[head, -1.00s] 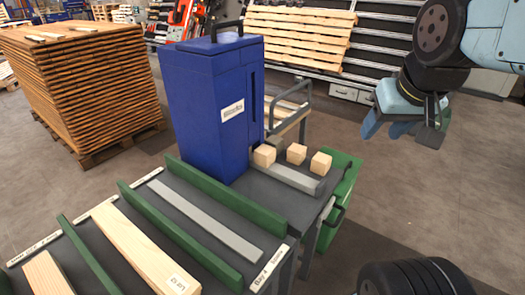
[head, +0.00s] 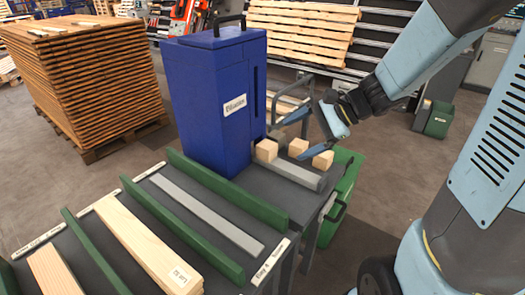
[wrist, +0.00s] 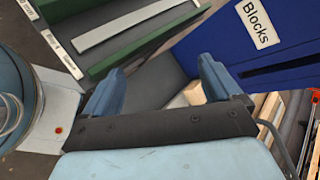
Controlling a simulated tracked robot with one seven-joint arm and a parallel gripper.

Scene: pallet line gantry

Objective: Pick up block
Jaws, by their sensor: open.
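Three pale wooden blocks sit by a grey strip at the foot of the blue dispenser: a left block (head: 266,150), a middle block (head: 298,147) and a right block (head: 322,160). My gripper (head: 308,127) is open, its blue fingers pointing down above the middle and right blocks. It appears empty. In the wrist view, the open fingers (wrist: 157,82) frame a dark tabletop. Pale wood (wrist: 193,93) shows beside the right finger, which partly hides it. I cannot tell which block that is.
The tall blue dispenser (head: 212,105), labelled "Blocks" in the wrist view (wrist: 260,65), stands just left of the blocks. Green rails (head: 225,189) and long boards (head: 148,245) lie on the table at the front left. A green bin (head: 338,205) is below the table's right side.

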